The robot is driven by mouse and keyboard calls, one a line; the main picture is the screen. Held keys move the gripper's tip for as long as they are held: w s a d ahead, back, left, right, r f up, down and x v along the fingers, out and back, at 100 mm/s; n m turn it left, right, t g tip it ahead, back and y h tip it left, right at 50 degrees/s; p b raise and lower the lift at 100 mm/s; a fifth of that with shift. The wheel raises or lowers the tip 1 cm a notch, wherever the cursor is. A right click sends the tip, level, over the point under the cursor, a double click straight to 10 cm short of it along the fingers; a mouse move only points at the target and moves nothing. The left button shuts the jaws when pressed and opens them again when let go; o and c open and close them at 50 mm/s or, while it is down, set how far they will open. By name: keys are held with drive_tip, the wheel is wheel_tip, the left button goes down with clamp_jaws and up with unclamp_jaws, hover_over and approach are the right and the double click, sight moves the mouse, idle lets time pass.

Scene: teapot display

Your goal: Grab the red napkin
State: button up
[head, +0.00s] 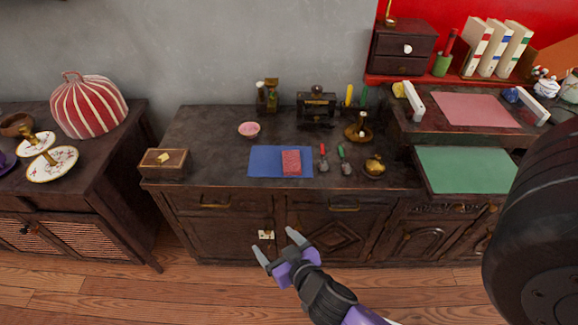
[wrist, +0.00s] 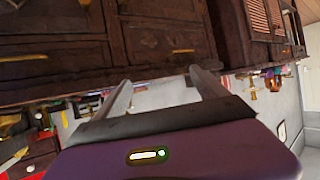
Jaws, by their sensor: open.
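A small red patterned napkin-like block (head: 291,162) lies on the right part of a blue mat (head: 263,161) on the dark wooden cabinet top in the head view. My gripper (head: 278,244) is open and empty, in front of the cabinet doors and below the top's front edge. It is apart from the red item. In the wrist view my gripper (wrist: 158,83) also shows its two fingers apart with nothing between them. I cannot pick out the red item clearly in the wrist view.
Two small tools with red (head: 323,157) and green (head: 343,160) handles lie right of the mat. A brass pot (head: 374,167), wooden box (head: 165,164), pink bowl (head: 249,129) and dark machine (head: 316,108) stand around. The cabinet top left of the mat is mostly clear.

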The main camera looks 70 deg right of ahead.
drive_tip(key=w+d+m+g+h, duration=0.2)
drive_tip(key=w+d+m+h, duration=0.15)
drive_tip(key=d, duration=0.65)
drive_tip(key=m+g+h+b, duration=0.1)
drive_tip(key=m+g+h, duration=0.2)
approach(292, 160)
drive_tip(key=shift+x, duration=0.8)
drive_tip(key=p+x, duration=0.1)
drive_tip(key=x, duration=0.4)
drive_tip(key=shift+w+d+f, duration=0.15)
drive_tip(key=shift+d, duration=0.15)
drive_tip(key=c, duration=1.5)
